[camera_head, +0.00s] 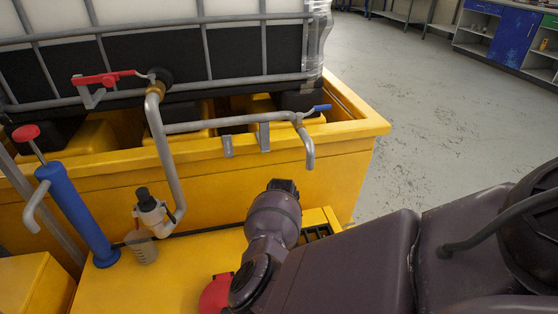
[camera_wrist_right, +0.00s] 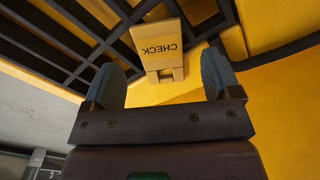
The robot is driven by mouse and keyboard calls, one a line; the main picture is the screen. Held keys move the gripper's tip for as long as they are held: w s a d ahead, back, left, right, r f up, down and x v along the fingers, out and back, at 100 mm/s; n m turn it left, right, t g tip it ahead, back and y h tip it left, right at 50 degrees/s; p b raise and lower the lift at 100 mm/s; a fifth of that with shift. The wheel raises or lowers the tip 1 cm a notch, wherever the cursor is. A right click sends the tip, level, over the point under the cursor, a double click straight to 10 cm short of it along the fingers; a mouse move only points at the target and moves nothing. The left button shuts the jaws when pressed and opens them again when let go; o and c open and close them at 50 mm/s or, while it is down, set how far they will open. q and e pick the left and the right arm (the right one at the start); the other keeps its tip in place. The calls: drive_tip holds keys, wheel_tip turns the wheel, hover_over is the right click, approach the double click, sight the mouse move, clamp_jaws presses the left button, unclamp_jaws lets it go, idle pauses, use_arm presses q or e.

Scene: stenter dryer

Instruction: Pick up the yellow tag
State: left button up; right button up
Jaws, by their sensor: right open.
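The yellow tag (camera_wrist_right: 158,38) shows in the right wrist view, with the word CHECK upside down on it. It lies against a dark grating beside a yellow surface. My right gripper (camera_wrist_right: 162,70) is open, with one finger on each side of the tag's near end in the picture. The tag seems to be just beyond or between the fingertips, and I see no contact. In the head view my right arm hides the tag and the fingers. My left gripper is in neither view.
A yellow containment tray (camera_head: 310,170) holds a caged white tank (camera_head: 130,15). A pipe with a blue-handled tap (camera_head: 308,122) hangs over its front. Grey floor (camera_head: 440,100) is open at right.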

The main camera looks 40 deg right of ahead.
wheel_tip(320, 180, down, 3)
drive_tip(key=shift+s+r+b, duration=0.15)
drive_tip(key=shift+r+b, duration=0.05)
drive_tip(key=shift+b, duration=0.25)
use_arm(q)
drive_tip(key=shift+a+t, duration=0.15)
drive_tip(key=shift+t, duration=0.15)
use_arm(e)
drive_tip(key=shift+c, duration=0.2)
drive_tip(key=shift+f, duration=0.1)
drive_tip(key=c, duration=1)
drive_tip(key=shift+c, duration=0.2)
use_arm(q)
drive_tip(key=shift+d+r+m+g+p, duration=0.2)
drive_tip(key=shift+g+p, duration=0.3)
drive_tip(key=shift+p, duration=0.7)
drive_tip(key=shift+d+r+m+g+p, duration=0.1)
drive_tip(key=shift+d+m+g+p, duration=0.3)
drive_tip(key=shift+p, duration=0.8)
use_arm(e)
wheel_tip(320, 180, up, 10)
